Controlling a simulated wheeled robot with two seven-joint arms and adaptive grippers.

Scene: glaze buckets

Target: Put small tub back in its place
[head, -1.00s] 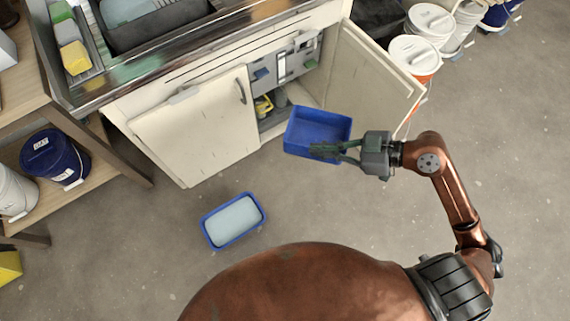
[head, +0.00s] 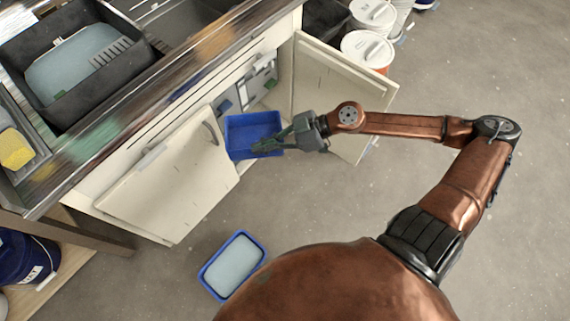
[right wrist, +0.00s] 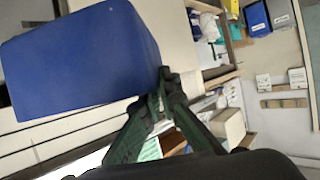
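A small blue tub (head: 252,130) hangs in front of the open sink cabinet (head: 262,84), its inside facing up in the head view. My right gripper (head: 264,147) reaches in from the right and is shut on the tub's near wall. In the right wrist view the tub's blue outside (right wrist: 85,62) fills the upper left, and the fingertips (right wrist: 165,82) meet at its edge. Part of the cabinet's inside is hidden behind the tub. My left gripper is not in view.
Two cabinet doors stand open, the left door (head: 165,190) and the right door (head: 335,95). Another blue tub (head: 205,275) with pale contents lies on the floor. White buckets (head: 368,48) stand beyond the right door. The floor at the right is clear.

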